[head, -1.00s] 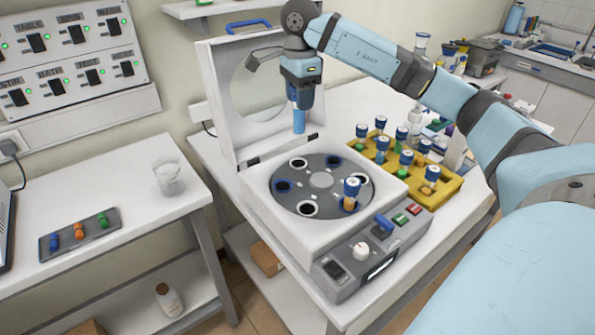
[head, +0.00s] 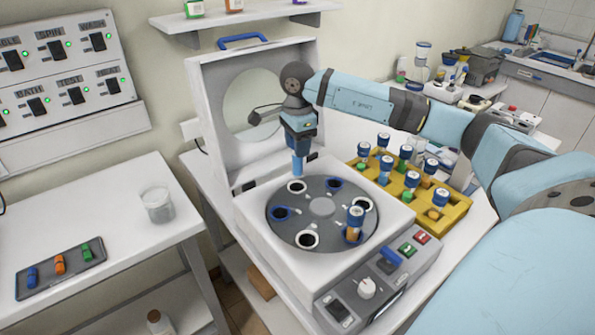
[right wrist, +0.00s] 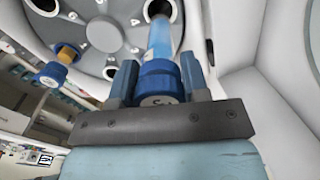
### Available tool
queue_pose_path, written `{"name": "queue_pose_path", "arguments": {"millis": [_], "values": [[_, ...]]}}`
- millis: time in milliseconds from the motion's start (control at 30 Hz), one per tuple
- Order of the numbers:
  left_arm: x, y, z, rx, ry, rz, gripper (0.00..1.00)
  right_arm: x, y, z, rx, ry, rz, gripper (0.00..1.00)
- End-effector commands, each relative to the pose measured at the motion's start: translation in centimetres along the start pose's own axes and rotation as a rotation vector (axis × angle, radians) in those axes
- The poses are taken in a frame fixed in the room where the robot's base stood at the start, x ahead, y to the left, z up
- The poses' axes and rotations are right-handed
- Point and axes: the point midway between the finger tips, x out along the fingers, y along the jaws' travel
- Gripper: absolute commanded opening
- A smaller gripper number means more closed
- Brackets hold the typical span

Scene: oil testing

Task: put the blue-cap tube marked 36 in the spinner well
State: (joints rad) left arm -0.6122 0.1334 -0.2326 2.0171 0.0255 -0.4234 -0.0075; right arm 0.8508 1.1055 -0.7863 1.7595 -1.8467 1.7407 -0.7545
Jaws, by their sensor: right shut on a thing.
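My right gripper (head: 298,153) is shut on a blue-cap tube (head: 297,167) with blue liquid. The tube hangs upright above the back of the grey spinner rotor (head: 322,207), its lower end close to a white-ringed well (head: 297,187). I cannot tell whether its tip has entered. In the right wrist view, the blue cap (right wrist: 158,82) is between the fingers; its mark is not clearly readable. Other wells have white or blue rings. Another blue-cap tube with orange liquid (head: 354,224) stands in a front-right well. My left gripper is not in view.
The spinner lid (head: 215,110) stands open behind the rotor, close to my right gripper. A yellow rack (head: 455,211) with several blue-cap tubes is at right. The left table holds a beaker (head: 158,205) and a dark tray (head: 85,275) with small coloured items.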

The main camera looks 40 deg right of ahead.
Motion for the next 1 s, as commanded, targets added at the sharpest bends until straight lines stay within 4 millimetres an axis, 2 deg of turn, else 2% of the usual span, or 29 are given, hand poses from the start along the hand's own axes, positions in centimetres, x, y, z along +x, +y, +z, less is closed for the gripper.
{"name": "queue_pose_path", "arguments": {"millis": [33, 133, 367, 600, 1000], "values": [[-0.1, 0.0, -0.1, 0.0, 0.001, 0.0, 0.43, 1.2, 0.1, 0.0, 0.0, 0.001, 0.003, 0.17], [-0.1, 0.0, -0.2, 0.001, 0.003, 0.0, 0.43, 3.0, 0.1, 0.0, -0.001, 0.0, 0.002, 0.17], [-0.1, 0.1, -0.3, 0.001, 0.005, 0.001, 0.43, 4.7, 0.0, 0.0, 0.0, 0.0, 0.0, 0.17], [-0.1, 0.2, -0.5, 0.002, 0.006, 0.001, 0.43, 8.1, 0.0, 0.0, 0.0, 0.0, 0.002, 0.17], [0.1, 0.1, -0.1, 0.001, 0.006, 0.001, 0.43, 9.0, 0.0, 0.0, 0.0, 0.0, -0.001, 0.17]]}}
